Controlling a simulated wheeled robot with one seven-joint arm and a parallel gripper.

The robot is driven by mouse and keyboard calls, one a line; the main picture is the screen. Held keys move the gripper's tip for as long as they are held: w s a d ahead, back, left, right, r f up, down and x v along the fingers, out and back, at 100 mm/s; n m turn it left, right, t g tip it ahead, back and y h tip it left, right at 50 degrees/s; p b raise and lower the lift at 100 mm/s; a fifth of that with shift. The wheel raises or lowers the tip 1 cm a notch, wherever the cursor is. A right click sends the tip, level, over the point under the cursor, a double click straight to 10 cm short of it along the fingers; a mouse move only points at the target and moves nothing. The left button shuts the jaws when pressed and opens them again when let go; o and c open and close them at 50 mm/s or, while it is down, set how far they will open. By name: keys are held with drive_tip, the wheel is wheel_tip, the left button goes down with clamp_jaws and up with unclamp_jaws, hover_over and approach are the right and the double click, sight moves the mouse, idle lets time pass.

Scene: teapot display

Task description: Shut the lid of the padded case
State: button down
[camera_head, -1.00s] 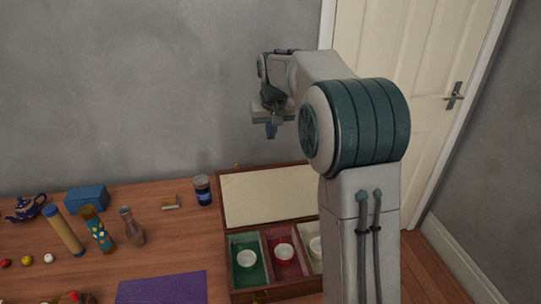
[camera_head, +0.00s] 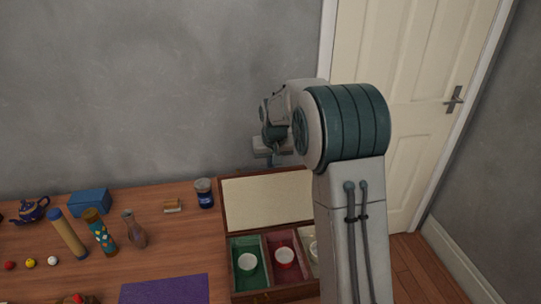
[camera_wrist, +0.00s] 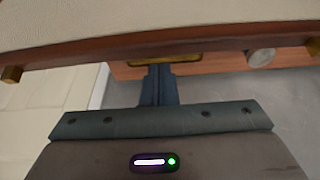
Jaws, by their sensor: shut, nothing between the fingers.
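The padded case (camera_head: 232,284) stands open on the table, with its lid (camera_head: 265,202) raised at the back and its cream lining showing. Its green, red and pale compartments hold white and red cups. My gripper (camera_head: 275,162) is just above and behind the lid's top edge, partly hidden by my arm. In the wrist view the lid's cream lining (camera_wrist: 150,18) and wooden edge cross the top, with brass fittings. My shut, empty fingers (camera_wrist: 158,72) point at the middle of that edge, by a brass piece (camera_wrist: 180,60). I cannot tell whether they touch it.
A dark blue jar (camera_head: 204,194) stands just left of the lid, with a small wooden block (camera_head: 173,206) beside it. Vases, a blue box (camera_head: 89,202), a teapot (camera_head: 31,211) and small balls are further left. A purple mat (camera_head: 165,289) lies in front. The wall is behind.

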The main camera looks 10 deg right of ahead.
drive_tip(key=shift+s, duration=0.35)
drive_tip(key=shift+b, duration=0.3)
drive_tip(key=shift+s+r+t+b, duration=0.2)
drive_tip(key=shift+s+t+b, duration=0.1)
drive_tip(key=shift+s+b, duration=0.2)
drive_tip(key=shift+b, duration=0.3)
